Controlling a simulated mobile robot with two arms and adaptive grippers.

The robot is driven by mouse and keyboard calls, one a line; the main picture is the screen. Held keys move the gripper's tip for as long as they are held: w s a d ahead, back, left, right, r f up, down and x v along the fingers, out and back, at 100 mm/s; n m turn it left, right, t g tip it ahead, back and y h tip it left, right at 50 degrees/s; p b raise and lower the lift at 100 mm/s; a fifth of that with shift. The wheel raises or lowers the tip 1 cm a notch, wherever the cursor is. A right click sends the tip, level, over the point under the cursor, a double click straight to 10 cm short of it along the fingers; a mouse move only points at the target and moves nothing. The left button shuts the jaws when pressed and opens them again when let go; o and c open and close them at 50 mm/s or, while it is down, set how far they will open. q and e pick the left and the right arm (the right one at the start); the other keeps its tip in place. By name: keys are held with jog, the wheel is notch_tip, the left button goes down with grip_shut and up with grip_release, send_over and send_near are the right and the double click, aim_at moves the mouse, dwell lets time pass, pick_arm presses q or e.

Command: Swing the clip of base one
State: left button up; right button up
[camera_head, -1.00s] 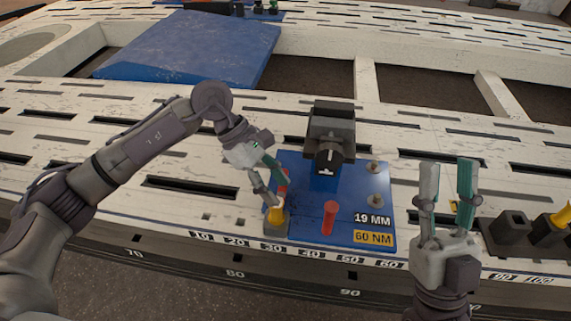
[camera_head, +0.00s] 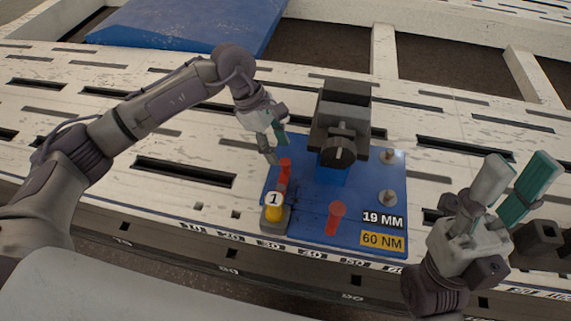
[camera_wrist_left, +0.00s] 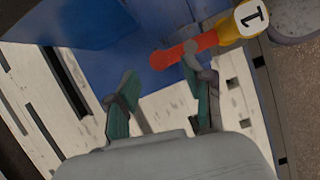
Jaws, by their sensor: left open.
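The blue base plate (camera_head: 308,232) lies on the white slotted bench. At its front left corner is a yellow part (camera_head: 273,212) with a white "1" tag, also in the left wrist view (camera_wrist_left: 228,29). A red clip lever (camera_head: 285,171) extends from beside it toward the back; the left wrist view shows it lengthwise (camera_wrist_left: 183,50). My left gripper (camera_head: 274,148) is open, behind and just above the lever's far end. In the left wrist view its right fingertip overlaps the lever; contact is unclear. My right gripper (camera_head: 516,182) is open and empty, right of the plate.
A second red lever (camera_head: 335,218) stands at the plate's front middle. A dark clamp block (camera_head: 342,125) rises at the back, with two metal studs (camera_head: 388,197) at the right. Black fixtures (camera_head: 540,238) sit beyond my right gripper. The bench left of the plate is clear.

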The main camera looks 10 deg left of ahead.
aim_at(284, 161)
pick_arm(q)
jog(key=b+x, duration=0.1)
jog(key=x, duration=0.4)
jog(key=shift+d+f, duration=0.15)
jog(key=shift+f, duration=0.2)
grip_shut()
